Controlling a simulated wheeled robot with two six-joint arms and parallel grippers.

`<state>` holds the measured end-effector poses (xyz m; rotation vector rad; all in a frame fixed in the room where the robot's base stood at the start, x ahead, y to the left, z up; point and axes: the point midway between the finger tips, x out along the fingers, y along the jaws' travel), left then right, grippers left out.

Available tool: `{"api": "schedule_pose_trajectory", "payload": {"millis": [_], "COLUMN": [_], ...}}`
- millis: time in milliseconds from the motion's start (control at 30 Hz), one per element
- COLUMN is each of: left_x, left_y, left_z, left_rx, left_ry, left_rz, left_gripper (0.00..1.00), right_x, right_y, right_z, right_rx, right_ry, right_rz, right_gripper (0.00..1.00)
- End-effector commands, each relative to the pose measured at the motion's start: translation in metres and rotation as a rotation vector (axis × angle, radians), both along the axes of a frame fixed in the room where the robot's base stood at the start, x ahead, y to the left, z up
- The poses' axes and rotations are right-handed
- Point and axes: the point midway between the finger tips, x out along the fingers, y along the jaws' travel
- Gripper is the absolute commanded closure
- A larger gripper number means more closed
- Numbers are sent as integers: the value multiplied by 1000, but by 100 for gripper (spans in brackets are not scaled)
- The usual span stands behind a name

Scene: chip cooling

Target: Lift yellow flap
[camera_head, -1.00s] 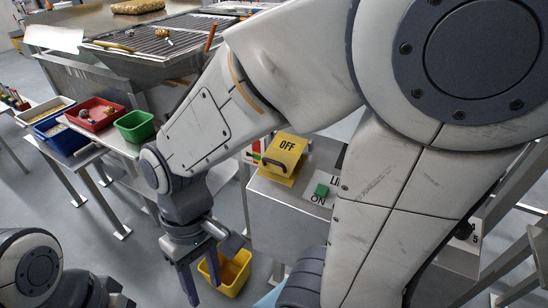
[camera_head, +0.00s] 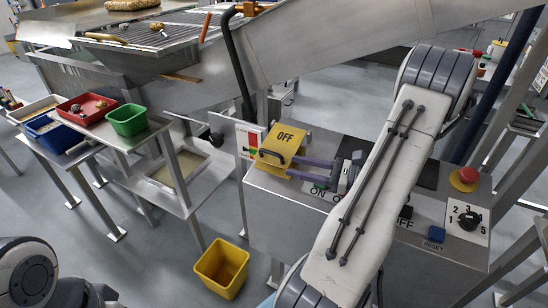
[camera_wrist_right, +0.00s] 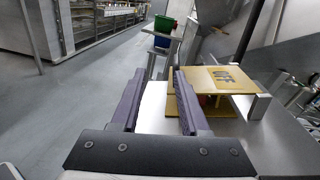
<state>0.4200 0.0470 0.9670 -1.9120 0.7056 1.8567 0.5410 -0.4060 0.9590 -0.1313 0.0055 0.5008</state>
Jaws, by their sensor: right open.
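The control box carries a red button (camera_head: 466,177), a dial (camera_head: 468,221) and a blue reset button (camera_head: 436,234). A yellow bin (camera_head: 222,268) stands on the floor. Red (camera_head: 86,107), blue (camera_head: 53,136) and green (camera_head: 127,120) bins sit on side tables. A metal chute runs behind the box.

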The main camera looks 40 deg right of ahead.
Motion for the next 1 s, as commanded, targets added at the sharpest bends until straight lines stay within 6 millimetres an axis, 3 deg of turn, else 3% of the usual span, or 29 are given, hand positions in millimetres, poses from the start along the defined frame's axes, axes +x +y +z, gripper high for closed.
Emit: {"api": "schedule_pose_trajectory", "payload": {"millis": [33,167,700,1000], "left_x": [0,0,0,0], "left_y": [0,0,0,0], "left_z": [-2,-1,10,11], "left_rx": [0,0,0,0], "left_ry": [0,0,0,0], "left_rz": [0,0,0,0], "left_gripper": [100,100,100,100], "right_x": [-6,-10,70,84], "right_y": [-13,-25,10,14], "right_z": [-3,-4,-3,-4], "right_rx": [19,39,38,37], "right_ry": [-9,-25,-24,-24], "right_rz": [-51,-106,-103,-108], "right_gripper": [55,55,55,55]}}
